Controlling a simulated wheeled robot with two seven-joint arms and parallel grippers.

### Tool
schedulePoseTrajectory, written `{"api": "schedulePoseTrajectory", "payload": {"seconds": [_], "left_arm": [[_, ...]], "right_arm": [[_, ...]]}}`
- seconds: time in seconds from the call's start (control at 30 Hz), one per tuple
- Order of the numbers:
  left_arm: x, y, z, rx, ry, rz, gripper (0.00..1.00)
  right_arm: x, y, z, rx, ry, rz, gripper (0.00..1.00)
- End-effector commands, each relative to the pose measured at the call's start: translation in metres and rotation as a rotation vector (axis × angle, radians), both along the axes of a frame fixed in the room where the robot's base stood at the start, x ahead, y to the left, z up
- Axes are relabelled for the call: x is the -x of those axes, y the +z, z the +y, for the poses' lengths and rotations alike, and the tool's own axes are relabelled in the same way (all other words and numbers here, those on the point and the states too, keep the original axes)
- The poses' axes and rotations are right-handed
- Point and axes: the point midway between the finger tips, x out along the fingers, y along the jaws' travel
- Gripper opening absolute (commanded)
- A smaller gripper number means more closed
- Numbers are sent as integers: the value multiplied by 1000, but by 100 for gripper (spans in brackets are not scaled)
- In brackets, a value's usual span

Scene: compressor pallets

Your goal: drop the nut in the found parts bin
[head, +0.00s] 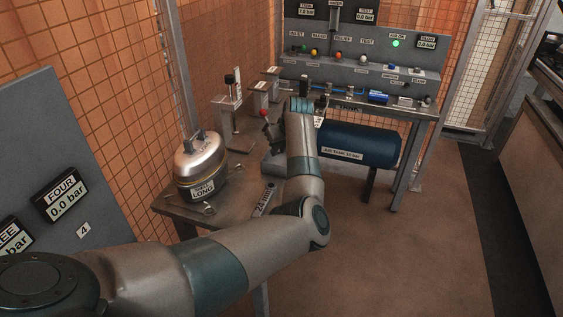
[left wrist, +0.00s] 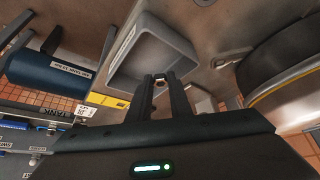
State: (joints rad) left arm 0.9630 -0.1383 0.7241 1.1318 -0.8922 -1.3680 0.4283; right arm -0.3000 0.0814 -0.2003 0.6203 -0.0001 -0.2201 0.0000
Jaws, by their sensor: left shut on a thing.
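My left gripper (head: 271,133) is over the bench in the head view, partly hidden by my own wrist. In the left wrist view its two dark fingers (left wrist: 160,82) are shut on a small brass-coloured nut (left wrist: 159,79), held between the tips. A grey open-topped bin (left wrist: 184,43) lies just beyond the fingertips in that view, and the fingers overlap its near edge. I see no contents in it. I cannot read a found-parts label. My right gripper is not in view.
A silver compressor (head: 202,160) labelled LONG stands at the bench's left, with a wrench (head: 209,208) in front. A blue air tank (head: 350,144) is right of my forearm. A valve panel (head: 360,65) stands behind. The floor at right is clear.

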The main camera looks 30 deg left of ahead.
Motion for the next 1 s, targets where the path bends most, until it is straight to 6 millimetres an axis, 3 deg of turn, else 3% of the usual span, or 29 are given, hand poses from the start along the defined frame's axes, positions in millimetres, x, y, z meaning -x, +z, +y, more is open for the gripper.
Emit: {"api": "schedulePoseTrajectory", "payload": {"seconds": [0.03,0.07,0.13,0.63,1.0], "left_arm": [[0,0,0,0,0,0,0],[0,0,0,0,0,0,25],[0,0,0,0,0,0,40],[2,7,-3,-1,1,-1,40],[15,53,-28,1,0,-5,40]], "right_arm": [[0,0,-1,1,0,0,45],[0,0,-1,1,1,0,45],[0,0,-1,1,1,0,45],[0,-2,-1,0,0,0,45],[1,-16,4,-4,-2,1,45]]}}
